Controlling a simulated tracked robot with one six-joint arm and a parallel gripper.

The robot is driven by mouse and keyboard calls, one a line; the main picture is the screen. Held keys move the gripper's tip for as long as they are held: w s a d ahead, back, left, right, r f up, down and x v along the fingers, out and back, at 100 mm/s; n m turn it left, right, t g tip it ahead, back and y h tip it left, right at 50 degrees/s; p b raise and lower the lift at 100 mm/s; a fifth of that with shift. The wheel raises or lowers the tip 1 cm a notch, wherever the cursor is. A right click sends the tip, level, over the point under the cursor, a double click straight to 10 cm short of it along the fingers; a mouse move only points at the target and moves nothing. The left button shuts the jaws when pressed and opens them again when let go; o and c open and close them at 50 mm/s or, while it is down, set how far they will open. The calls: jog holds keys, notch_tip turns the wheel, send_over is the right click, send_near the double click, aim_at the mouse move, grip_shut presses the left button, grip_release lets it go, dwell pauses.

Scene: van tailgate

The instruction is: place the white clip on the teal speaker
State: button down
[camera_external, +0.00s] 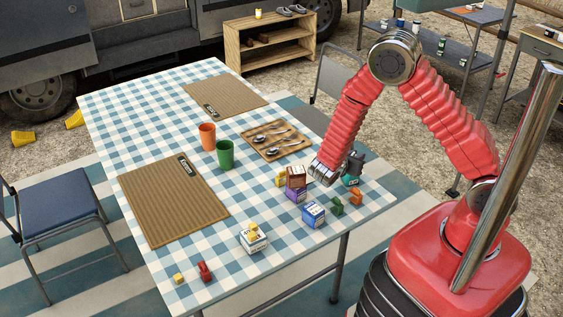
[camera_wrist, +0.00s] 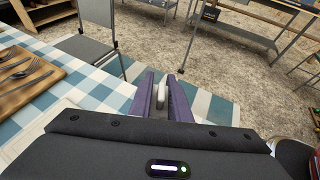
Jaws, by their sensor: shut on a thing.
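My gripper (camera_external: 323,174) is over the near right part of the checked table, beside a stack of small boxes. In the wrist view its two purple fingers (camera_wrist: 162,97) are shut on a small white clip (camera_wrist: 162,93). The clip cannot be made out in the external view. A small teal block (camera_external: 350,181), which looks like the teal speaker, is just right of my gripper, with a dark grey object (camera_external: 355,162) above or behind it. The teal speaker does not show in the wrist view, where the gripper's dark body hides the lower part.
A maroon box (camera_external: 296,176) sits on a purple box (camera_external: 294,195) left of my gripper. A blue box (camera_external: 313,214), green clip (camera_external: 337,206) and orange clip (camera_external: 356,198) are close in front. A wooden cutlery tray (camera_external: 262,151) and green cup (camera_external: 225,155) stand farther left.

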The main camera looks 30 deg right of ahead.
jog(key=c, duration=1.7)
grip_release()
jog(key=shift+f, duration=0.1)
jog(key=shift+o, duration=0.2)
jog(key=v, duration=1.2)
jog(key=shift+s, duration=0.1)
jog(key=s+d+r+m+y, duration=0.5)
jog(key=s+r+m+y, duration=0.1)
jog(key=r+m, duration=0.5)
jog(key=s+d+r+m+y, duration=0.5)
jog(key=s+r+m, duration=0.4)
jog(key=r+m, duration=0.2)
jog(key=shift+d+r+t+y, duration=0.2)
jog(key=shift+r+t+y, duration=0.1)
jog(key=shift+y, duration=0.4)
